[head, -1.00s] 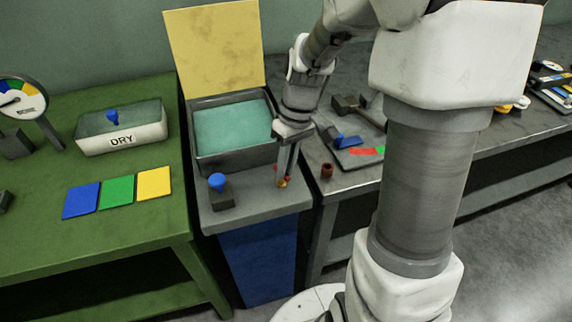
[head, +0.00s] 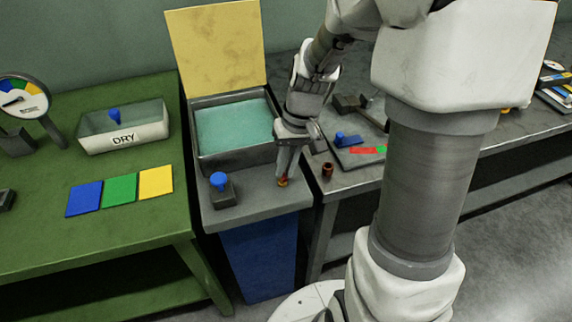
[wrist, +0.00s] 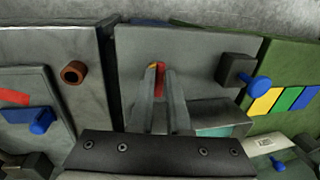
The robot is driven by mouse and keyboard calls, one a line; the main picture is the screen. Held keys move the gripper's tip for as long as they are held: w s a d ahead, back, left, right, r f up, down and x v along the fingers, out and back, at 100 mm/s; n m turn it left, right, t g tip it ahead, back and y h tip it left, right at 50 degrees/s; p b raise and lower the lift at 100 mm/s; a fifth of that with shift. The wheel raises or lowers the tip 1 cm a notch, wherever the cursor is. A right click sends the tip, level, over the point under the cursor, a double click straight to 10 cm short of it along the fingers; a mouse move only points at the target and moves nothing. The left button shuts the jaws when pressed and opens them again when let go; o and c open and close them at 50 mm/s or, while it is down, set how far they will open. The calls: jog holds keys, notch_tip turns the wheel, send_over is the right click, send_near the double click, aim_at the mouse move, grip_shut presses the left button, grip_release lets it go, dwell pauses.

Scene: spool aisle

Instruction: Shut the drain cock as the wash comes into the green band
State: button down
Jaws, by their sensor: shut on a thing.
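The drain cock, a small brass and red fitting (head: 283,182), is on the front ledge of the grey wash tank (head: 232,160). My gripper (head: 283,172) points down at it, and in the wrist view my gripper (wrist: 163,88) is shut on its red handle (wrist: 160,69). The fingers hide part of the handle. Teal wash (head: 233,124) lies in the tank. A round gauge (head: 20,98) with blue, green and yellow bands stands at the far left. Its dark needle appears to point left, below the blue band.
A blue-knobbed block (head: 222,190) sits on the ledge left of my gripper. A brown cup (head: 327,170) stands on the right bench. The green table holds a DRY tray (head: 123,128) and blue, green and yellow cards (head: 120,190). A yellow panel (head: 216,50) rises behind the tank.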

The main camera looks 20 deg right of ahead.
jog(key=c, duration=0.9)
grip_release()
jog(key=d+r+p, duration=0.1)
jog(key=r, duration=0.4)
jog(key=d+r+p, duration=0.1)
jog(key=r, duration=0.5)
jog(key=d+r+p, duration=0.1)
jog(key=r+p, duration=0.1)
jog(key=r, duration=0.4)
jog(key=shift+d+r, duration=0.1)
jog(key=shift+d, duration=0.1)
jog(key=s+a+r+t+p, duration=0.1)
jog(key=s+r+t+p, duration=0.1)
jog(key=s+r, duration=0.1)
jog(key=s+a+r+t+h+p, duration=0.1)
jog(key=s+r+p, duration=0.1)
jog(key=s+r, duration=0.2)
jog(key=s+a+r+t+h+p, duration=0.1)
jog(key=s+r+t+p, duration=0.1)
jog(key=s, duration=0.4)
jog(key=shift+s+a+r+t+p, duration=0.15)
jog(key=shift+a+r+t+p, duration=0.25)
jog(key=shift+r, duration=0.3)
